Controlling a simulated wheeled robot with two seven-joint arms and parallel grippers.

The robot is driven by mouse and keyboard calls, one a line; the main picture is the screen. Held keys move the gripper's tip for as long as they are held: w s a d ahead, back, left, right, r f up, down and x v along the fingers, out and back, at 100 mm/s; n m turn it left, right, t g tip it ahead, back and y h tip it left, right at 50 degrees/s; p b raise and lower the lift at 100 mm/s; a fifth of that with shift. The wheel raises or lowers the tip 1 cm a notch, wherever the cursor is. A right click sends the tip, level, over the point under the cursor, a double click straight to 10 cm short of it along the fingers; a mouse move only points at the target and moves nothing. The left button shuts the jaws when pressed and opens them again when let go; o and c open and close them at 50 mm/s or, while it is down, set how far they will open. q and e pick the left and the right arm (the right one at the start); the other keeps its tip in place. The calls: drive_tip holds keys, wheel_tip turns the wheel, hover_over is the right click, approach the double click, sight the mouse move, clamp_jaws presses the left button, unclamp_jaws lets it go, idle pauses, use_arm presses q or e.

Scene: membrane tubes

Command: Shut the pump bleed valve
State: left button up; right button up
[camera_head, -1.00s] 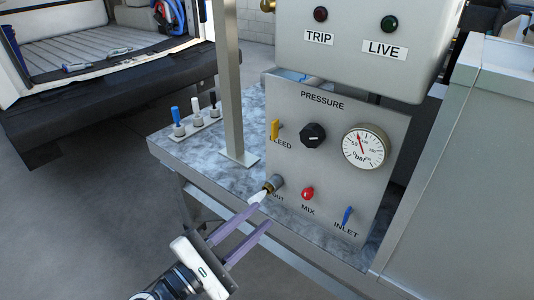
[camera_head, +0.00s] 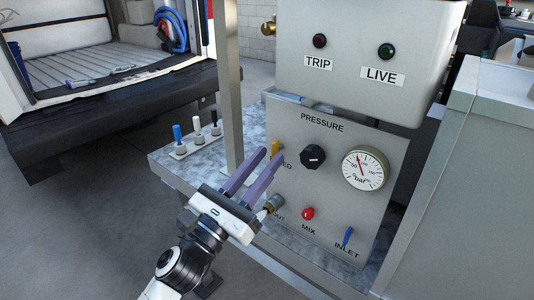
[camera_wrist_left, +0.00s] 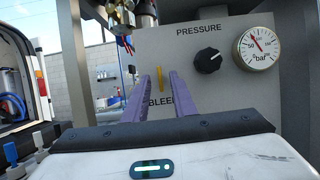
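The pump bleed valve is a yellow lever (camera_head: 275,147) standing upright on the grey front panel, above the partly covered BLEED label. It also shows in the left wrist view (camera_wrist_left: 161,78), upright between the two fingers as seen there. My left gripper (camera_head: 269,155) is open, its purple fingers pointing at the panel with the tips close to the lever. In the left wrist view the gripper (camera_wrist_left: 160,76) has a clear gap between its fingers. I cannot tell whether either finger touches the lever. My right gripper is not in view.
A black knob (camera_head: 313,156), a pressure gauge (camera_head: 365,168), a red MIX button (camera_head: 308,213) and a blue INLET lever (camera_head: 348,237) are on the same panel. A metal post (camera_head: 228,90) stands left of the panel.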

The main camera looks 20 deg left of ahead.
use_arm(q)
drive_tip(key=shift+w+d+r, duration=0.2)
drive_tip(key=shift+w+r, duration=0.05)
drive_tip(key=shift+w, duration=0.3)
clamp_jaws()
